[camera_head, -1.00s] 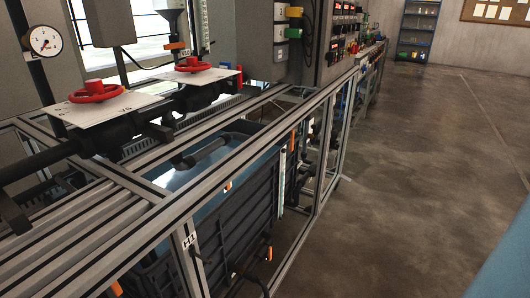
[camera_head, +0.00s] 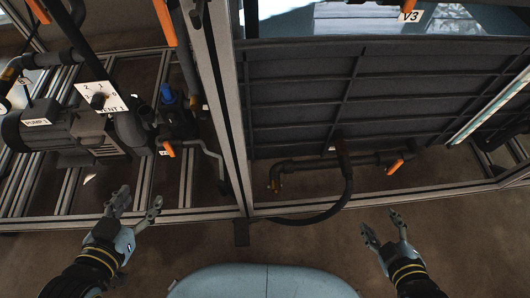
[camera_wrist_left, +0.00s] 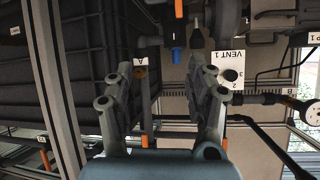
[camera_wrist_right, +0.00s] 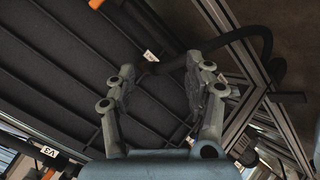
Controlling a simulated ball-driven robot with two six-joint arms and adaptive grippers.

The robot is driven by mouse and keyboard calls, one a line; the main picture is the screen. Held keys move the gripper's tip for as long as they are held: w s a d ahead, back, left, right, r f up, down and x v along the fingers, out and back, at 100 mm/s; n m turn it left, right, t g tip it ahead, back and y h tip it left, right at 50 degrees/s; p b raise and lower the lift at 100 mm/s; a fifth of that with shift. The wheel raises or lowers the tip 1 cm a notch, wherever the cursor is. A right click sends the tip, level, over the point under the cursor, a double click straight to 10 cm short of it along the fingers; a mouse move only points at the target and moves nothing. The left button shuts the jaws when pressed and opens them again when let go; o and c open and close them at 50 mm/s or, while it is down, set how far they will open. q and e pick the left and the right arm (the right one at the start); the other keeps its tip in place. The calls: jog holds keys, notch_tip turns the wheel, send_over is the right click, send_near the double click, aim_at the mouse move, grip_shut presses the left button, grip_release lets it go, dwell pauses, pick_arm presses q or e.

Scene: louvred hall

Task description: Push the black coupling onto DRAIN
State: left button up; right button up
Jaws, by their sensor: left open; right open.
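A black hose (camera_head: 346,190) curves from the tank's front down to the lower frame rail, where a dark block (camera_head: 241,232) sits at its end. I cannot tell whether this block is the black coupling. A dark pipe with a brass-coloured end (camera_head: 275,184) runs along the tank's foot; no DRAIN label is readable. My left gripper (camera_head: 138,200) is open and empty, in front of the frame below the pump. My right gripper (camera_head: 381,224) is open and empty, in front of the lower rail, right of the hose. The hose also shows in the right wrist view (camera_wrist_right: 262,40).
The ribbed dark tank (camera_head: 300,105) stands behind a metal frame upright (camera_head: 228,110). A pump (camera_head: 50,130) and the VENT 1 plate (camera_head: 101,97) are at left. Orange handles (camera_head: 395,167) stick out. The floor before the lower rail is clear.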

aim_at(348, 175)
jog(key=w+a+f+n+t+b, duration=0.1)
jog(key=w+a+n+t+b, duration=0.1)
jog(key=w+b, duration=0.3)
jog(key=w+a+f+n+t+y+b, duration=0.1)
jog(key=w+n+t+b, duration=0.1)
jog(key=w+n+b, duration=0.2)
jog(key=w+a+f+n+t+y+b, duration=0.1)
jog(key=w+a+n+t+b, duration=0.1)
jog(key=w+b, duration=0.5)
jog(key=shift+w+a+f+n+t+b, duration=0.2)
jog(key=shift+a+f+n+t+b, duration=0.25)
jog(key=shift+b, duration=1.25)
pick_arm(q)
jog(key=w+d+r+m+t+h, duration=0.1)
jog(key=w+d+r+t, duration=0.1)
jog(key=r+t, duration=0.3)
jog(key=w+d+r+t+h, duration=0.1)
jog(key=w+d+r+t, duration=0.1)
jog(key=r, duration=0.8)
jog(key=w+t, duration=0.1)
jog(key=t, duration=0.1)
jog(key=shift+w+m+t+h, duration=0.4)
pick_arm(e)
jog(key=shift+w+d+r, duration=0.1)
jog(key=shift+w+r, duration=0.05)
jog(key=shift+w, duration=0.05)
pick_arm(q)
jog(key=shift+d, duration=0.1)
